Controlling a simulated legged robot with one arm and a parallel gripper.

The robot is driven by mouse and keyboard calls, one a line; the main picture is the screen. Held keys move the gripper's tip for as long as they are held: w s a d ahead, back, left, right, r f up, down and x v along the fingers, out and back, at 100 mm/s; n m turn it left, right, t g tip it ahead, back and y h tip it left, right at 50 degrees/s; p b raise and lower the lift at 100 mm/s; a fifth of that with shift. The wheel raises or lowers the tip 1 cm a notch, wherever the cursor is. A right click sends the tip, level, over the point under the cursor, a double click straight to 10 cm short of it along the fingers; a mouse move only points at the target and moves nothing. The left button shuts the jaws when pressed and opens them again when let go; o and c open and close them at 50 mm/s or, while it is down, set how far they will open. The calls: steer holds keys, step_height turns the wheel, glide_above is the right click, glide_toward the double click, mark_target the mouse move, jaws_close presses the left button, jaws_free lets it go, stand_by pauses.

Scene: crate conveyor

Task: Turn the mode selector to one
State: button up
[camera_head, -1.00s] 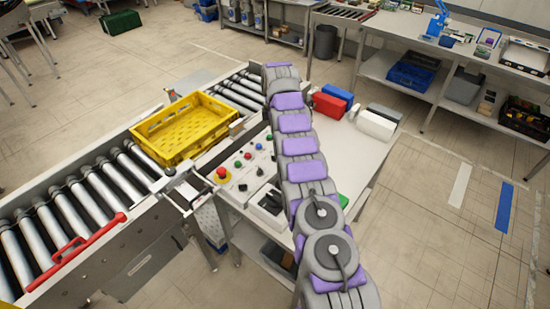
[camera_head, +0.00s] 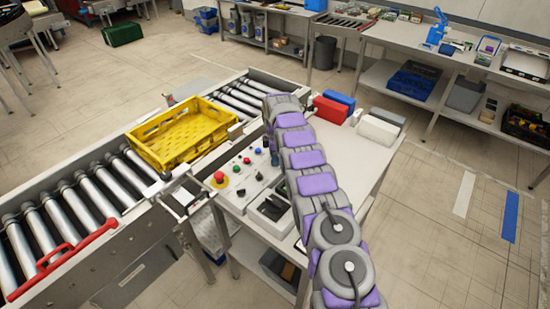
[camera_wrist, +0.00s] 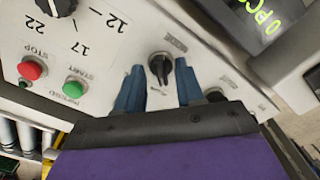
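The control panel (camera_head: 230,200) sits on the bench beside the conveyor. In the wrist view, a black rotary selector knob (camera_wrist: 182,75) stands on the white panel with small labels around it that I cannot read. My gripper (camera_wrist: 160,85) is open, with one blue finger left of the knob and one to its right. The knob shows between the fingers; I see no clear contact. In the head view, a dark blue finger of my gripper (camera_head: 274,157) shows over the panel's far side.
A red STOP button (camera_wrist: 32,68), a green START button (camera_wrist: 75,86) and a large numbered black dial (camera_wrist: 57,6) lie to the left. A dark display (camera_wrist: 262,22) stands upper right. A yellow crate (camera_head: 180,133) rests on the conveyor (camera_head: 95,185). Red and blue bins stand behind my arm.

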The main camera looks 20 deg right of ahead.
jaws_close()
stand_by(0.4)
steer(key=shift+r+m, duration=0.1)
steer(key=shift+m, duration=0.2)
steer(key=shift+r+m+p, duration=0.1)
steer(key=shift+m+p, duration=1)
steer(key=shift+m, duration=0.1)
steer(key=m+p, duration=0.2)
steer(key=m, duration=0.3)
steer(key=shift+m, duration=0.3)
steer(key=m+p, duration=0.1)
steer(key=m, duration=0.4)
steer(key=shift+w+a, duration=0.1)
steer(key=shift+m, duration=2)
